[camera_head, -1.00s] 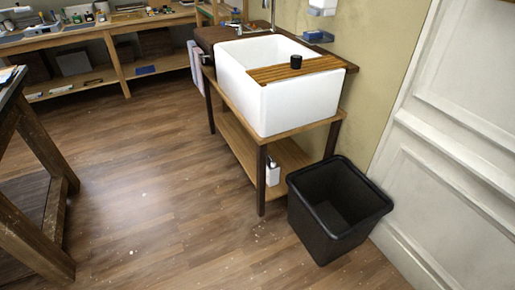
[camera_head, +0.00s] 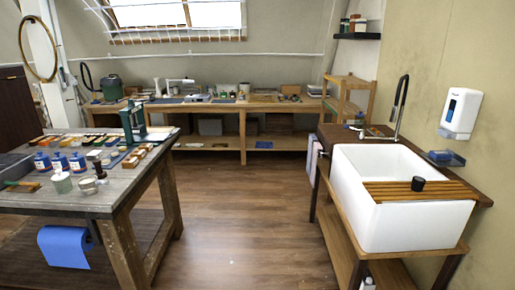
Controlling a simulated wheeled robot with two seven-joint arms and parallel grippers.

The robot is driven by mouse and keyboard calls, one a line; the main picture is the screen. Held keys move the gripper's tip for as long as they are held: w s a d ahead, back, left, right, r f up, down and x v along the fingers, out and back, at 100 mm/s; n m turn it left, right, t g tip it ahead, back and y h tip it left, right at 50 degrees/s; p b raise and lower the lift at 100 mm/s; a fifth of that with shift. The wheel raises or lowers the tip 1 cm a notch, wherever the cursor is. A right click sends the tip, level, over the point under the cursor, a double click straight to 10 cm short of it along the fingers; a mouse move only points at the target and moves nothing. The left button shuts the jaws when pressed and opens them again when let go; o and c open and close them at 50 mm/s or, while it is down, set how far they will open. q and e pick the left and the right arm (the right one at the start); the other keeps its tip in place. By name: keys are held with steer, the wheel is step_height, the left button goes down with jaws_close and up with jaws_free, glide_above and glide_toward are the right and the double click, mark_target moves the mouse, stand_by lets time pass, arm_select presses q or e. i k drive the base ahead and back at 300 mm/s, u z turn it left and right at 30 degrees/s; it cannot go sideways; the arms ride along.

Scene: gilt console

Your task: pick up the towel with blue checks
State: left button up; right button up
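A pale towel (camera_head: 313,158) hangs at the far left side of the sink stand. It looks whitish with a bluish or pinkish tint, and it is too small and too edge-on to tell whether it has blue checks. Part of it is hidden by the stand. Neither of my grippers is in the view.
A cluttered workbench (camera_head: 95,205) is at the left. A long bench (camera_head: 240,105) lines the back. The wooden floor (camera_head: 235,225) between is clear.

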mark_target(312, 137)
steer(key=u, duration=0.1)
steer(key=i, duration=6.25)
steer(key=z, duration=1.95)
